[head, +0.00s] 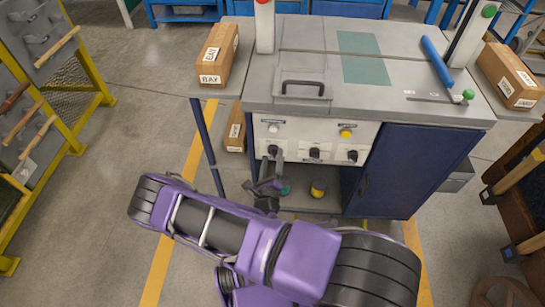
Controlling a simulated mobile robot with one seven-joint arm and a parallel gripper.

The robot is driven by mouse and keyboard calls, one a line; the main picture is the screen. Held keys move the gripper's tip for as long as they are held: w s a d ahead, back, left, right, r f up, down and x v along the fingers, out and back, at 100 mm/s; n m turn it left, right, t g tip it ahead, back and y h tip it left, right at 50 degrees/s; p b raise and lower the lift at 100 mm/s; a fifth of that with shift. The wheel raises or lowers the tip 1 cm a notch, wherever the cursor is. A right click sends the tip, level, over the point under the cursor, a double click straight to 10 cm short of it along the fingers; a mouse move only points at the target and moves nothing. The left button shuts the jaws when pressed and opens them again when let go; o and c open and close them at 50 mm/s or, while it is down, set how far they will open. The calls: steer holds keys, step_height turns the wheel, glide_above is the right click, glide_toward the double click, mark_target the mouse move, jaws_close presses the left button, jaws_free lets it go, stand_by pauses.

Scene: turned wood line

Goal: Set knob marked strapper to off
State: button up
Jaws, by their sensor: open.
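A pale control panel (295,138) is on the front of the grey bench, left of a dark blue cabinet door. Its lower row has three black knobs: a left knob (273,150), a middle knob (314,153) and a right knob (352,155). Their labels are too small to read, so I cannot tell which is marked strapper or how each is set. My gripper (276,158) is open, at the panel just below the left knob and partly over its lower side. I cannot tell whether it touches the knob.
A white button (273,127) and a yellow button (345,132) sit above the knobs. A black handle (303,88) is on the bench top (400,106). A yellow-and-black item (318,189) stands on the shelf below. A cardboard box (217,55) stands at left.

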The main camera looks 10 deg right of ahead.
steer(key=p+v, duration=0.1)
steer(key=v, duration=1.5)
steer(key=shift+s, duration=0.1)
